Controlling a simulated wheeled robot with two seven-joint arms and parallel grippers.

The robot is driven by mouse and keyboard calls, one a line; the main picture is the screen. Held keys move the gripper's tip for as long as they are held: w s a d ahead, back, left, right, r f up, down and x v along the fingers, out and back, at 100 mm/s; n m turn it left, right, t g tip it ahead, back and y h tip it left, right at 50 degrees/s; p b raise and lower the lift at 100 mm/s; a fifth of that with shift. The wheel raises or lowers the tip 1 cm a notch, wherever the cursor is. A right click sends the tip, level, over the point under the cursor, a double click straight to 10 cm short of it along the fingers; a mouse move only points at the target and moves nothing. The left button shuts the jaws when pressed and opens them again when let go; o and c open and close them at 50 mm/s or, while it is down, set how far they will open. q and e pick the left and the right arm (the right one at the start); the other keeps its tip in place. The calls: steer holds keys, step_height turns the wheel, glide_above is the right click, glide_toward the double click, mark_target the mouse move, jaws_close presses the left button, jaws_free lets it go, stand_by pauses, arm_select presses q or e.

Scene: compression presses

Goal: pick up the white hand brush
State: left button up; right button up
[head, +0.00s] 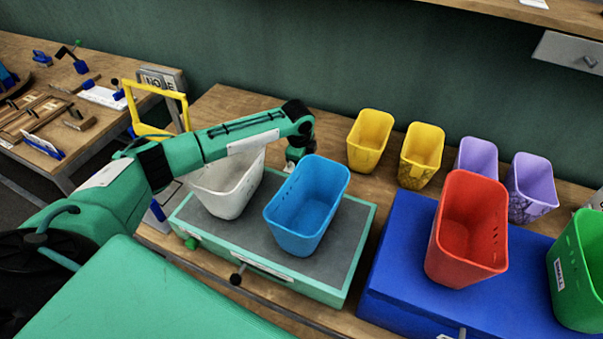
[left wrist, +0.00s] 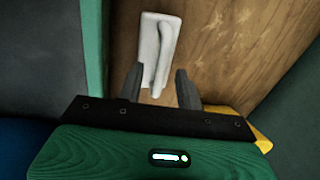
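The white hand brush (left wrist: 158,48) lies on the wooden bench top in the left wrist view, its handle end toward my gripper. My left gripper (left wrist: 160,82) is open, its two dark fingers apart on either side of the near end of the brush. I cannot tell whether the fingers are level with the brush or above it. In the head view the brush is hidden behind my left arm and the bins. My left arm reaches over the white bin, with its wrist (head: 299,140) behind the blue bin. My right gripper shows in neither view.
A white bin (head: 225,190) and a blue bin (head: 308,205) stand on a green case (head: 345,240). Yellow bins (head: 370,140) stand at the back. A red bin (head: 467,230) stands on a blue case (head: 400,270). The green wall lies close behind the bench.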

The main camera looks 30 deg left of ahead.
arm_select(q)
steer(key=c, duration=0.6)
jaws_close()
steer(key=shift+r, duration=0.15)
step_height(320, 180, up, 20)
steer(key=b, duration=0.3)
